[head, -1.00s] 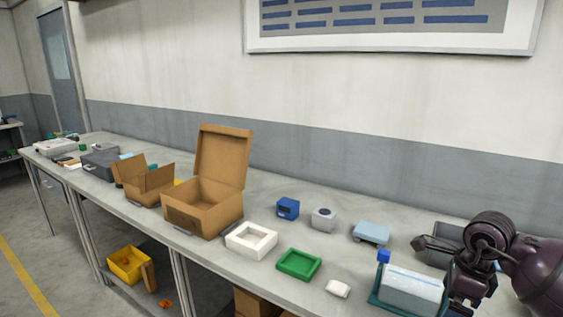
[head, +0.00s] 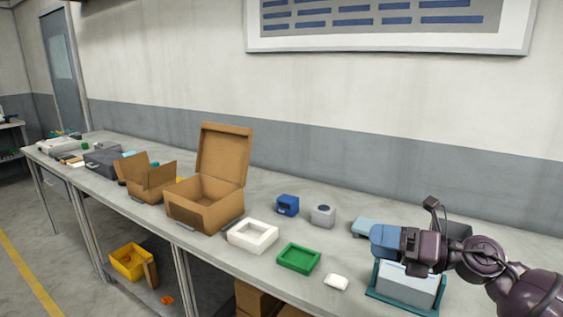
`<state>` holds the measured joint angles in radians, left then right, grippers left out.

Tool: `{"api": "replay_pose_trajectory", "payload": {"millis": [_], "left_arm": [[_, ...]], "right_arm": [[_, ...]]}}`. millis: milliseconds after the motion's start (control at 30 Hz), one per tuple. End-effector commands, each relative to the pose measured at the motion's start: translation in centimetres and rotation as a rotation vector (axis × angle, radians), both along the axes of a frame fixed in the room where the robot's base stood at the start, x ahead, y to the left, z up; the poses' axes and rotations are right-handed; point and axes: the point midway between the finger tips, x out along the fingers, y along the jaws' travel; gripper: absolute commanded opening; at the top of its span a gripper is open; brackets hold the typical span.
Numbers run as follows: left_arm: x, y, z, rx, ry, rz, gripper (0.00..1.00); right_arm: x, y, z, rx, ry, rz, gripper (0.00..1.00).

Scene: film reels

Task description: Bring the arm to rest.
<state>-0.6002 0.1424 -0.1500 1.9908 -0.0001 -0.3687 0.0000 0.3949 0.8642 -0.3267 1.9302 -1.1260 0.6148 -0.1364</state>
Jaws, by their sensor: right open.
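My right arm comes in from the lower right, dark purple. Its gripper (head: 386,242) is over the table's right part, above a teal stand holding a pale blue-white block (head: 407,286). A blue, blunt shape shows at the gripper's front end; I cannot make out separate fingertips, and I cannot tell whether this shape is part of the gripper or a thing behind it. The gripper hides part of the pale block's top and the table behind. My left gripper is not in view.
On the table (head: 330,258) stand an open cardboard box (head: 205,203), a white tray (head: 252,236), a green tray (head: 298,258), a small white block (head: 336,282), a blue box (head: 288,205) and a grey box (head: 323,215). A light blue thing (head: 366,225) lies behind the gripper.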

Motion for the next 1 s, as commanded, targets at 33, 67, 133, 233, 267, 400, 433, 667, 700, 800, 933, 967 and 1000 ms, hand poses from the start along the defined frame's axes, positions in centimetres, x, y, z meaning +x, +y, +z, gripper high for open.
{"api": "replay_pose_trajectory", "payload": {"millis": [33, 67, 133, 233, 267, 400, 433, 667, 700, 800, 933, 967, 1000], "left_arm": [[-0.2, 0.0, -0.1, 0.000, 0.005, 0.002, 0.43], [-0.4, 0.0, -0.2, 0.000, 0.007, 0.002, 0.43], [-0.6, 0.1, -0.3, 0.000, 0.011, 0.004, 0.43], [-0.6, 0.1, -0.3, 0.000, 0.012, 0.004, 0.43], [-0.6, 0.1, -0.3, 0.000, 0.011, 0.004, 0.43], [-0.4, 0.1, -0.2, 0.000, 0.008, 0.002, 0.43], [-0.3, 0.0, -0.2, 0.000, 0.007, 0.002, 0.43], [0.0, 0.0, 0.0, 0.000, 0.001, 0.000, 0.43], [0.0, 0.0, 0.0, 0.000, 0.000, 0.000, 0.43], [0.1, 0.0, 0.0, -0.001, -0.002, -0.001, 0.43], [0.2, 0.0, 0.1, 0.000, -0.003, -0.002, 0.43], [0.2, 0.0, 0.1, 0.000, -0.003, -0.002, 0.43], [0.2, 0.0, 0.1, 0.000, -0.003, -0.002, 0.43]], "right_arm": [[0.1, 0.0, 0.1, 0.132, 0.061, -0.047, 1.00], [0.2, -0.2, 0.1, 0.210, 0.098, -0.079, 1.00], [0.6, -0.9, -0.2, 0.392, 0.200, -0.158, 1.00], [1.0, -2.6, -2.0, 0.647, 0.371, -0.291, 1.00], [1.1, -3.2, -2.8, 0.720, 0.427, -0.332, 1.00], [0.2, -6.2, -8.9, 1.051, 0.719, -0.550, 1.00], [-0.3, -6.7, -10.5, 1.113, 0.784, -0.598, 1.00], [-6.7, -8.9, -22.5, 1.488, 1.220, -0.917, 1.00], [-8.2, -8.9, -24.4, 1.538, 1.281, -0.960, 1.00], [-12.2, -8.8, -28.2, 1.648, 1.403, -1.046, 1.00], [-17.2, -8.6, -31.9, 1.755, 1.482, -1.138, 1.00], [-18.3, -8.6, -32.5, 1.770, 1.491, -1.160, 1.00], [-19.6, -8.6, -33.4, 1.788, 1.501, -1.188, 1.00]]}}
